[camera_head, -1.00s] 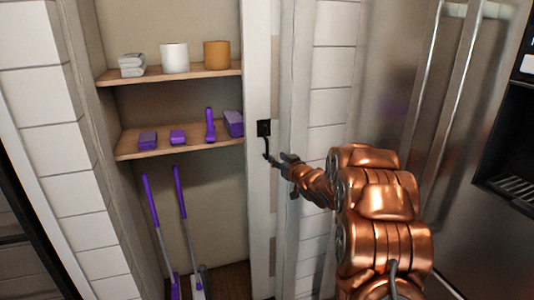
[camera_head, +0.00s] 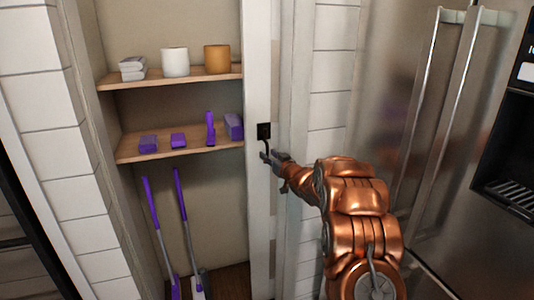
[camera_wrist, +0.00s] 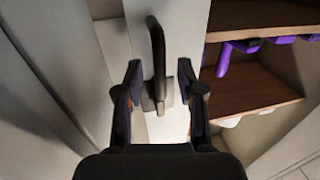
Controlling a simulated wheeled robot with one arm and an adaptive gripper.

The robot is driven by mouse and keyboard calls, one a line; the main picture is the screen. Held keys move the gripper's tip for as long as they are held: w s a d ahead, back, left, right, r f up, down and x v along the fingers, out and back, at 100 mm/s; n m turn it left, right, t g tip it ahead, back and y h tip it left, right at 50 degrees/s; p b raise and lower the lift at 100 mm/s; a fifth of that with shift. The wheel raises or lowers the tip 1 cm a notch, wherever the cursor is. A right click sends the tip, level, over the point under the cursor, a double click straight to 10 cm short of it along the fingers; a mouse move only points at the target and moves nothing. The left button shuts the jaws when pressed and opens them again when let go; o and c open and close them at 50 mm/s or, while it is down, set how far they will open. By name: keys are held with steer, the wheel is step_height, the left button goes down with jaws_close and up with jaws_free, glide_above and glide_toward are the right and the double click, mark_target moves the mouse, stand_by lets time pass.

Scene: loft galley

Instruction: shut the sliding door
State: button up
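The sliding door (camera_head: 258,200) is a pale panel at the right side of the closet opening, and most of the opening stands uncovered. Its dark handle (camera_head: 264,132) is mounted on the panel's face. In the wrist view the handle (camera_wrist: 156,60) stands upright between my two fingers. My gripper (camera_head: 266,156) is at the lower part of the handle. In the wrist view my gripper (camera_wrist: 162,88) is open, with a gap on both sides of the handle. The rest of the door is hidden behind the white brick wall.
The closet holds a shelf (camera_head: 168,77) with rolls and folded cloths, and a lower shelf (camera_head: 180,142) with purple cleaning things. Purple-handled tools (camera_head: 186,225) lean inside the opening. A steel fridge (camera_head: 390,100) stands to the right of my arm.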

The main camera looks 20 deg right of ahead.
steer(key=shift+w+a, duration=0.1)
steer(key=shift+w, duration=0.8)
jaws_close()
